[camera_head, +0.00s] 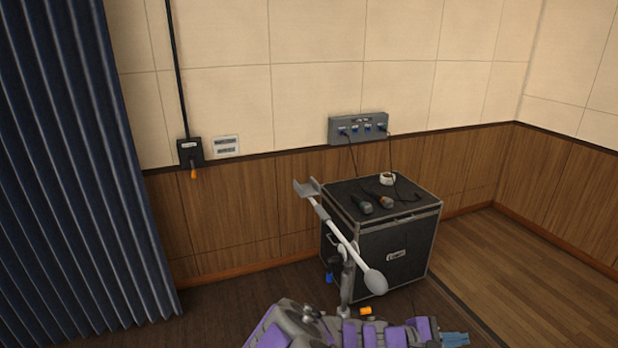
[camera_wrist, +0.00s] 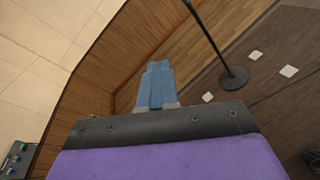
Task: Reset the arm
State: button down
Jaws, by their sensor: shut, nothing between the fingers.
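My gripper shows at the bottom of the head view (camera_head: 455,340), at the right end of my purple and grey arm, which lies low and folded. In the wrist view, its two blue fingers (camera_wrist: 158,68) are together, with nothing between them. The fingers are in free air and touch nothing that I can see.
A black case (camera_head: 385,255) holds microphones (camera_head: 365,208) and a white tape roll (camera_head: 387,178). A grey wall box (camera_head: 358,128) hangs behind. A dark curtain (camera_head: 85,170) is at left. A stand with a round base (camera_wrist: 233,78) is near in the wrist view.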

jog(key=s+a+r+m+g+y, duration=0.1)
jog(key=s+r+m+g+y, duration=0.25)
jog(key=s+m, duration=0.4)
jog(key=s+a+r+m+g+y, duration=0.15)
jog(key=s+m+y, duration=0.25)
jog(key=s, duration=0.6)
jog(key=s+a+r+m+y, duration=0.1)
jog(key=s+a+y, duration=0.3)
jog(key=a, duration=0.4)
jog(key=s+a+r+t+y, duration=0.1)
jog(key=s+a+y, duration=0.3)
jog(key=s+a, duration=0.2)
jog(key=shift+s+a+m+t+y, duration=0.3)
jog(key=shift+s+a+m+y, duration=0.05)
jog(key=shift+a, duration=0.75)
